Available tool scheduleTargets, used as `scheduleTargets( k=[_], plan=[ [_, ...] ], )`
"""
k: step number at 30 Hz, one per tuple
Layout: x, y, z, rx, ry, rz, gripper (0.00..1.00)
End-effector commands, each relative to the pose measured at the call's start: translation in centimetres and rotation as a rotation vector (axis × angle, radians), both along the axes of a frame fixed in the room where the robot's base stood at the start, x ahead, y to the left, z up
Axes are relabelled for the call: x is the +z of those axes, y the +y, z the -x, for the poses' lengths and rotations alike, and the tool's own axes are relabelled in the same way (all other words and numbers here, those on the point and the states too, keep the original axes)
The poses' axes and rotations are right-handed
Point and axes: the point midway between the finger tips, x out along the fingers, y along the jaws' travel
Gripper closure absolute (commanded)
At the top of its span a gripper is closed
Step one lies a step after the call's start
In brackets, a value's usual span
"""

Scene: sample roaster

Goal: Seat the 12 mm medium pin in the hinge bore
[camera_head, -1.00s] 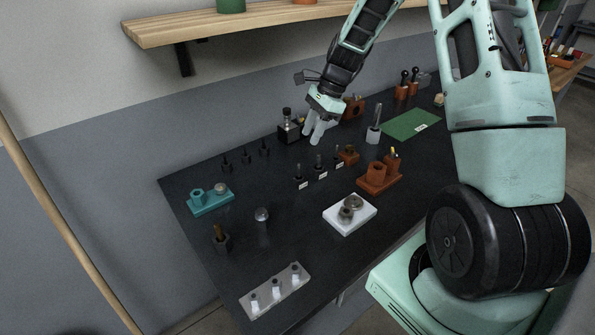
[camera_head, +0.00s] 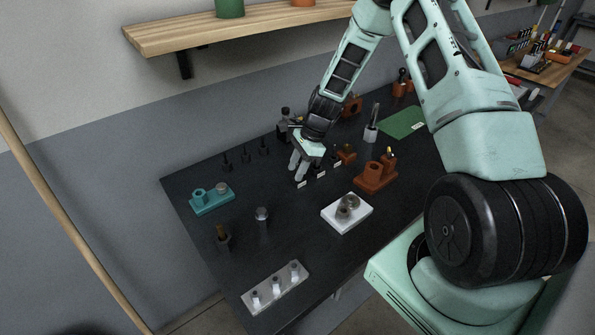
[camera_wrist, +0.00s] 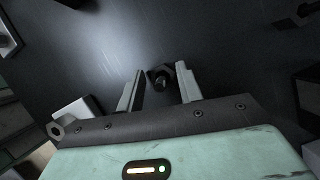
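My gripper (camera_head: 298,172) is low over the row of small labelled stands near the middle of the bench. In the wrist view my gripper (camera_wrist: 160,80) is open. A dark upright pin (camera_wrist: 162,82) in a dark angular base stands between the two fingers, with gaps on both sides. In the head view my gripper hides most of the row; its white labels (camera_head: 301,184) show, too small to read. I cannot tell which size this pin is. An orange-brown block (camera_head: 346,154) stands right of the row; I cannot tell whether it holds the hinge bore.
A larger orange-brown fixture (camera_head: 375,182) and a white block with metal rings (camera_head: 346,216) stand to the right and front. A teal fixture (camera_head: 211,201) is at left.

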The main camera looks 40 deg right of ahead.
Motion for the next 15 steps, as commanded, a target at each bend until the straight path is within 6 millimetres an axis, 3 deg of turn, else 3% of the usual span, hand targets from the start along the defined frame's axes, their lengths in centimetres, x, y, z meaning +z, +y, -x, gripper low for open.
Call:
scheduleTargets(
  k=[6, 10, 15],
  plan=[
    [-0.08, 0.03, -0.03, 0.0, -0.001, 0.0, 0.64],
    [-0.06, 0.02, -0.03, 0.0, -0.001, 0.0, 1.0],
    [-0.05, 0.01, -0.02, 0.0, -0.001, 0.0, 1.0]
  ],
)
